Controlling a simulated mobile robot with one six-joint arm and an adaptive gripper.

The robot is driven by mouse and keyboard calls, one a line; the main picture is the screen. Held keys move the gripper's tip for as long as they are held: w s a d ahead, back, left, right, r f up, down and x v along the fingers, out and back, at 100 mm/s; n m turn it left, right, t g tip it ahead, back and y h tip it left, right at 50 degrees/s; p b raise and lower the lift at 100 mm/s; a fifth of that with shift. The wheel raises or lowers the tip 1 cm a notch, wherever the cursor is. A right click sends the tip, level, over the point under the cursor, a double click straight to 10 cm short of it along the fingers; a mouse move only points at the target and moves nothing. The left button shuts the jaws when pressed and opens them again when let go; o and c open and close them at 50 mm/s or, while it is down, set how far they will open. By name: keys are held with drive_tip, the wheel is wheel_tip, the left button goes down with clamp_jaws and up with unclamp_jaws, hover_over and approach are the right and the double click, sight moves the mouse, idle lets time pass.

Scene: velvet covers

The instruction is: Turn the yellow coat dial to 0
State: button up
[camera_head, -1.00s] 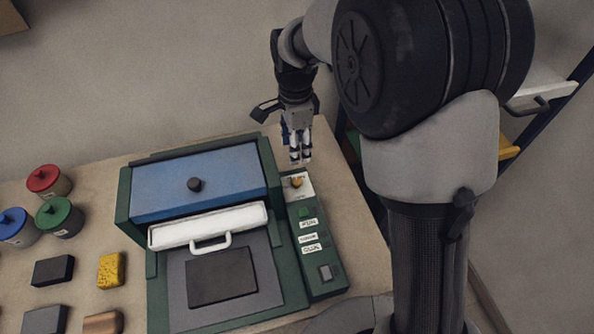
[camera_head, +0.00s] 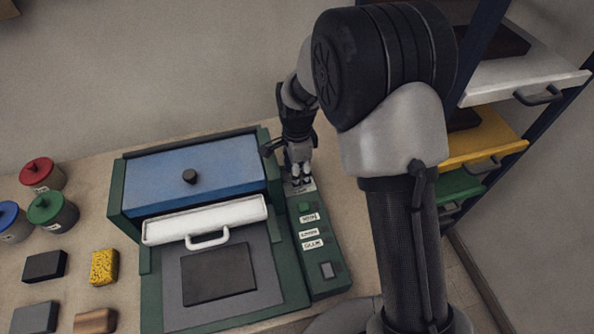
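The yellow coat dial sits at the back end of the green control panel (camera_head: 325,255), on a pale label plate (camera_head: 306,187). My gripper (camera_head: 301,182) points down right over that spot and hides the dial. Its fingertips are at or just above the plate. I cannot tell whether they touch the dial, how far apart they are, or where the dial points.
Lidded pots (camera_head: 52,209), a yellow sponge (camera_head: 104,267) and dark blocks (camera_head: 45,266) lie to the left. A rack with coloured trays (camera_head: 485,142) stands at right.

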drive_tip(key=shift+c, duration=0.6)
drive_tip(key=c, duration=0.9)
drive_tip(key=shift+c, duration=0.2)
